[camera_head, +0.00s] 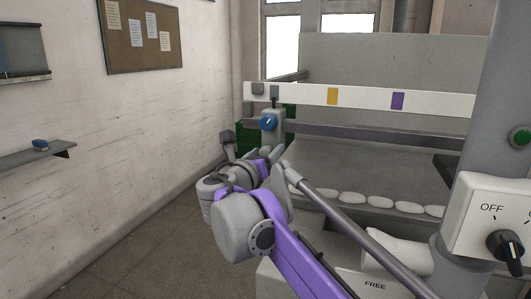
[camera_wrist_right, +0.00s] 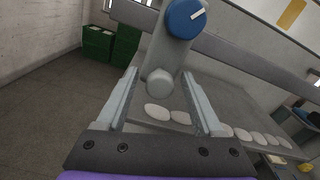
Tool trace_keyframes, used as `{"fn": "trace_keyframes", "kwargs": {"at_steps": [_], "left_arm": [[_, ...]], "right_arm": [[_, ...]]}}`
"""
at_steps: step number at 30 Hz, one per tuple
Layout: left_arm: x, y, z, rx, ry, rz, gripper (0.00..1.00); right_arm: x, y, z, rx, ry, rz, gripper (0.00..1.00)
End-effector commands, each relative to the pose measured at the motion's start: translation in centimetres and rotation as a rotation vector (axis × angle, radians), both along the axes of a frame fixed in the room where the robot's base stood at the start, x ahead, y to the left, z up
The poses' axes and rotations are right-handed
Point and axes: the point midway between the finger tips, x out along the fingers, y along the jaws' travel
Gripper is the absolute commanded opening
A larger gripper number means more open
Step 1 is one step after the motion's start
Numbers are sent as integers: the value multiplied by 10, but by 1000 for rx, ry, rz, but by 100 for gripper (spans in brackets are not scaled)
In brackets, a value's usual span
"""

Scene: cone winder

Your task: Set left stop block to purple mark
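The left stop block (camera_head: 270,138) is a grey upright block with a blue knob (camera_head: 269,122) on its front, near the left end of a white rail (camera_head: 360,98). The purple mark (camera_head: 397,101) is on the rail well to the right, beyond a yellow mark (camera_head: 332,96). My right gripper (camera_head: 253,152) is open just in front of the block's lower part. In the right wrist view the block (camera_wrist_right: 166,60) and its blue knob (camera_wrist_right: 184,18) stand beyond the open fingers (camera_wrist_right: 160,76), with a round grey end between them; contact cannot be told. My left gripper is not in view.
A grey bar (camera_head: 370,135) runs below the rail. Several white oval pieces (camera_head: 350,198) lie along the machine's front. A white switch box (camera_head: 490,215) reading OFF stands right. Green crates (camera_wrist_right: 98,42) stand by the wall; floor at left is free.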

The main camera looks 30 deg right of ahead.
Motion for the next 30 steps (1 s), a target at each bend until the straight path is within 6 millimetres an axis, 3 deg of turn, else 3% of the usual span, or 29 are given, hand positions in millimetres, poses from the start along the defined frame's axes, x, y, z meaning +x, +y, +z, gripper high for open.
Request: {"fn": "trace_keyframes", "kwargs": {"at_steps": [1,9,12,30], "left_arm": [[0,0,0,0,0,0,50],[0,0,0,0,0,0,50],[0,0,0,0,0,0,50],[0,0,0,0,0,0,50]], "right_arm": [[0,0,0,0,0,0,61],[0,0,0,0,0,0,13],[0,0,0,0,0,0,0],[0,0,0,0,0,0,0]]}}
